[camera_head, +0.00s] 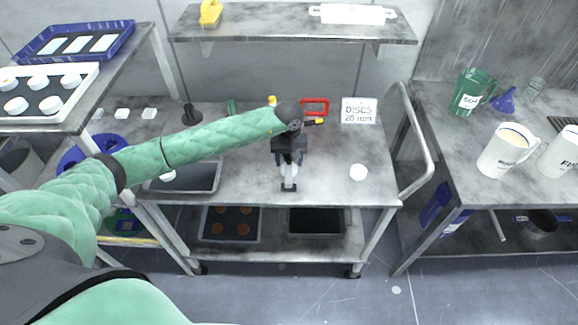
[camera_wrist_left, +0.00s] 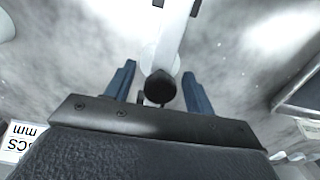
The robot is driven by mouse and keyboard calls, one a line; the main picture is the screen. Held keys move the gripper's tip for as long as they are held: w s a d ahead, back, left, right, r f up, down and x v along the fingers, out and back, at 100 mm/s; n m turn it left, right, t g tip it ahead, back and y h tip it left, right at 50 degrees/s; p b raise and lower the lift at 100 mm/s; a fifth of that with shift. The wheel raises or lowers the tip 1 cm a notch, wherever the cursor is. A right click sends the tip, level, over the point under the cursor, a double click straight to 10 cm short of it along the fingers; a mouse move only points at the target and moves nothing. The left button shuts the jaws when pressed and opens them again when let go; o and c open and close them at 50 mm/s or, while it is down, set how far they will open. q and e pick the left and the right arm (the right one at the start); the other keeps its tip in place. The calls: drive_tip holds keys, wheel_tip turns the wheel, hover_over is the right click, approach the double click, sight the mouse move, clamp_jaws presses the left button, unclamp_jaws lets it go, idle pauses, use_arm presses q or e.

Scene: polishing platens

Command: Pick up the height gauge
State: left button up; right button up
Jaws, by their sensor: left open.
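The height gauge (camera_head: 289,172) stands on the grey cart top, below my left gripper in the head view. It is a slim pale piece with dark parts, partly hidden by the gripper. In the left wrist view its pale body (camera_wrist_left: 172,35) and a round black knob show between the fingers. My left gripper (camera_head: 289,158) is open, with its two blue fingers (camera_wrist_left: 159,85) on either side of the gauge. Visible gaps remain between the fingers and the knob. My right gripper is not in view.
A white sign (camera_head: 358,111) and a red-framed item (camera_head: 315,106) stand behind the gripper. A white disc (camera_head: 358,172) lies to the right and a dark tray (camera_head: 211,178) to the left. A shelf (camera_head: 290,24) hangs behind. The cart's handle (camera_head: 417,130) is at right.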

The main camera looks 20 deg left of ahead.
use_arm(q)
drive_tip(key=shift+f, duration=0.25)
clamp_jaws()
drive_tip(key=shift+r, duration=0.1)
